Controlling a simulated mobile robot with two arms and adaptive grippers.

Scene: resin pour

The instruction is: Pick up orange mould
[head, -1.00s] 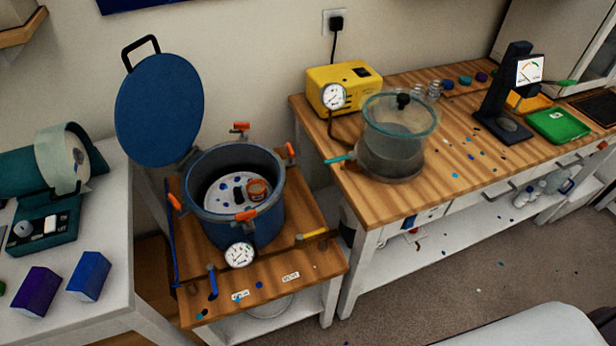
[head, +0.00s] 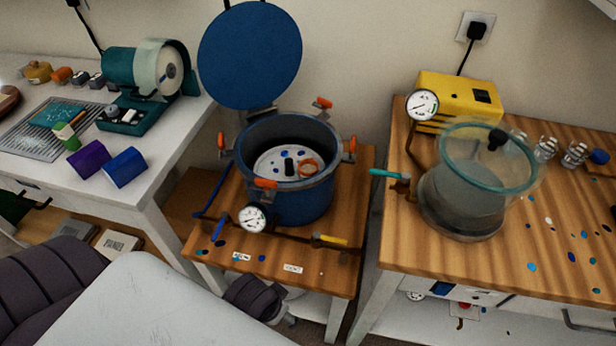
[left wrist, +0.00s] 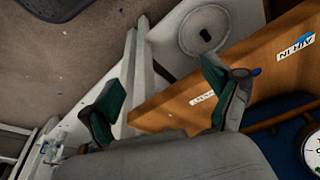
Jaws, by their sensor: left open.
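An orange mould (head: 308,168) sits inside the blue pressure pot (head: 305,205), on the pale plate at its bottom, right of a dark upright post. Its rim shows as an orange ring; the pot's wall hides some of the plate. My left gripper (left wrist: 165,100) shows in the left wrist view with its two green-padded fingers apart and nothing between them. It is by the pot stand's wooden top, with the pot's gauge (left wrist: 314,150) at the view's right edge. The mould is not in that view. My right gripper is not in view.
The pot's blue lid (head: 250,55) stands open behind it. Orange clamps ring the rim, and a gauge (head: 252,218) sticks out in front. A glass vacuum chamber (head: 465,200) and yellow pump (head: 460,100) stand right. Purple (head: 89,159) and blue (head: 125,167) blocks lie left.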

